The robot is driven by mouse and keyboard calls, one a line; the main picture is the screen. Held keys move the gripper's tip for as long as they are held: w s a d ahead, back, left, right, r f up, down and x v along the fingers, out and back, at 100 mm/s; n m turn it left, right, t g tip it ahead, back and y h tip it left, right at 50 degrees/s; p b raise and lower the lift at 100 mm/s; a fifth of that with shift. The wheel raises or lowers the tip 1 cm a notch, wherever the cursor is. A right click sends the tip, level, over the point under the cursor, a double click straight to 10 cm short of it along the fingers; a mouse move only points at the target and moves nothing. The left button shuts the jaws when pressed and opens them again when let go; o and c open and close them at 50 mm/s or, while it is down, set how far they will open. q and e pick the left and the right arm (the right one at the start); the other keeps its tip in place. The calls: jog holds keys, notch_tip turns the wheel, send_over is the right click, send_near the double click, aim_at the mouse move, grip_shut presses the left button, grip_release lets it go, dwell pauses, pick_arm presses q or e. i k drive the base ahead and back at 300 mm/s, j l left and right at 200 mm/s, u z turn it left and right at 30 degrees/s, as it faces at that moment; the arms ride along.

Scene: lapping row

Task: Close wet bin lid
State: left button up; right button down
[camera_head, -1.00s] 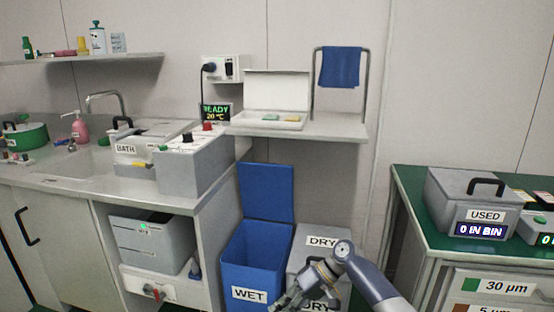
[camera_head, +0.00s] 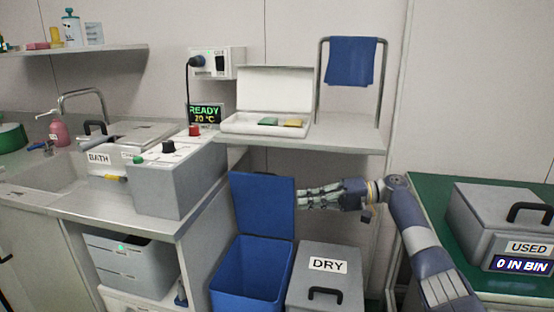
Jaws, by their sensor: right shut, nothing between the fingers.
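The blue wet bin (camera_head: 240,283) stands open on the floor below the shelf. Its blue lid (camera_head: 262,203) stands upright at the back of the bin. My right gripper (camera_head: 302,198) comes in from the right and points left, with its fingertips close to the lid's right edge. I cannot tell whether they touch it. The gripper is shut and empty. My left gripper is not in view. The bin's WET label is out of the picture.
The grey DRY bin (camera_head: 325,270), lid shut, stands right of the wet bin. The counter (camera_head: 100,212) is on the left. A wall shelf (camera_head: 350,137) is above the gripper. A green-topped bench (camera_head: 431,190) with the grey USED box (camera_head: 490,213) is on the right.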

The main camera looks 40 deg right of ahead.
aim_at(264, 203)
jog(key=i+l, duration=0.7)
jog(key=l, duration=0.25)
